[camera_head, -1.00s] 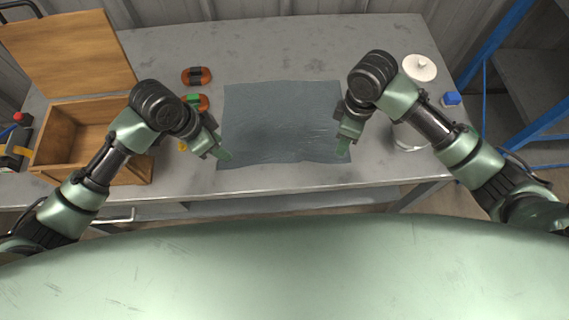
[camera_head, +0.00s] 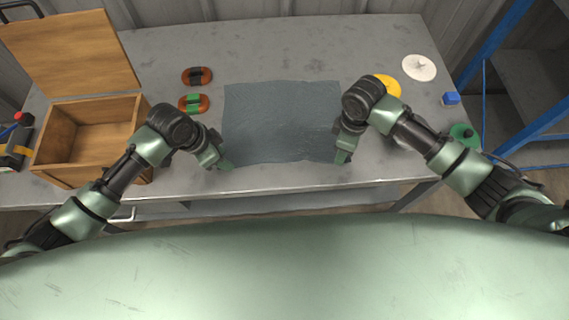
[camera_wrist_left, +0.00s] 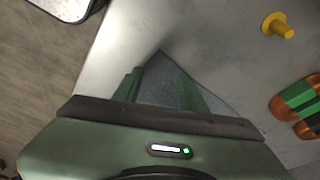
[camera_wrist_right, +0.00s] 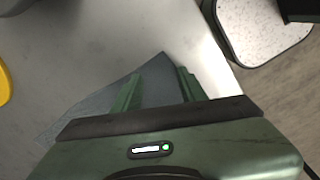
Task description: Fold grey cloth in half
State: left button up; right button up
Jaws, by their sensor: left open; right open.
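The grey cloth (camera_head: 280,120) lies flat and unfolded on the table in the head view. My left gripper (camera_head: 228,166) is at its near left corner, and my right gripper (camera_head: 342,158) is at its near right corner. In the left wrist view the cloth corner (camera_wrist_left: 165,82) shows between the open fingers of the left gripper (camera_wrist_left: 160,88). In the right wrist view the other cloth corner (camera_wrist_right: 158,85) lies between the open fingers of the right gripper (camera_wrist_right: 158,88). I cannot tell whether the fingers touch the cloth.
An open wooden box (camera_head: 90,135) stands at the left. Two orange-brown items with a black band (camera_head: 197,76) and a green band (camera_head: 194,103) lie left of the cloth. At the right are a white disc (camera_head: 419,67), a yellow round piece (camera_head: 387,87), a blue block (camera_head: 452,99) and a green piece (camera_head: 465,135).

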pick_arm(q)
jog(key=shift+f, duration=0.1)
jog(key=shift+c, duration=0.3)
pick_arm(e)
jog(key=shift+c, duration=0.3)
pick_arm(q)
grip_shut()
pick_arm(e)
jog(key=shift+f, duration=0.1)
grip_shut()
